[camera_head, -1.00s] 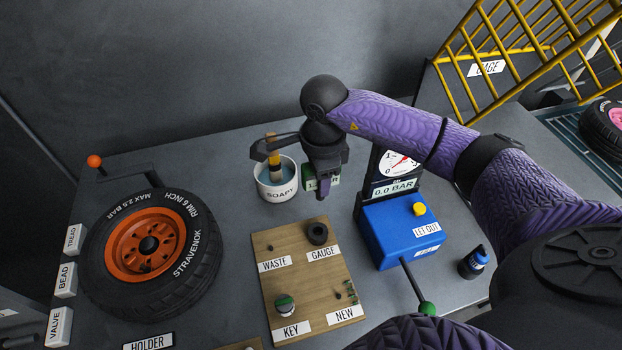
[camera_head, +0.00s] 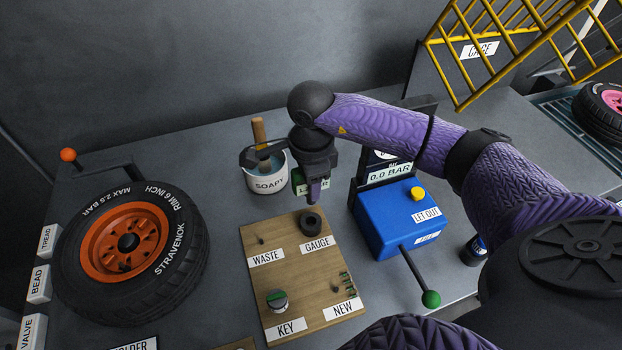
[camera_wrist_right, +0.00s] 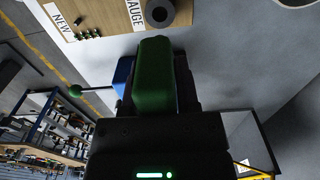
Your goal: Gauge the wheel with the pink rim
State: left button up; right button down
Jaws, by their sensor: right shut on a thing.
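The wheel with the pink rim (camera_head: 606,103) lies at the far right edge, cut off by the frame, on a grating beyond the yellow cage. My right gripper (camera_head: 313,190) hangs over the back of the bench, just behind the wooden board. It is shut on a green gauge (camera_wrist_right: 153,78), whose green-edged display (camera_head: 299,183) is partly hidden behind the fingers. A black ring (camera_head: 311,223) stands on the board by the GAUGE label, just in front of the gripper. My left gripper is not in view.
A wheel with an orange rim (camera_head: 128,241) lies on the left. The soapy pot (camera_head: 265,181) with a brush stands left of the gripper. The blue inflator box (camera_head: 397,220), reading 0.0 BAR, and its green-knobbed lever are on the right. The yellow cage (camera_head: 500,45) is raised at the back right.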

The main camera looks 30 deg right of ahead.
pick_arm(q)
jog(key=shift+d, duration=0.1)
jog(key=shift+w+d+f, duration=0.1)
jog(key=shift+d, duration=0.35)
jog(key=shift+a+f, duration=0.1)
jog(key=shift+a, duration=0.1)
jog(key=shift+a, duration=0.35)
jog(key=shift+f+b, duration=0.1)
jog(key=shift+b, duration=0.2)
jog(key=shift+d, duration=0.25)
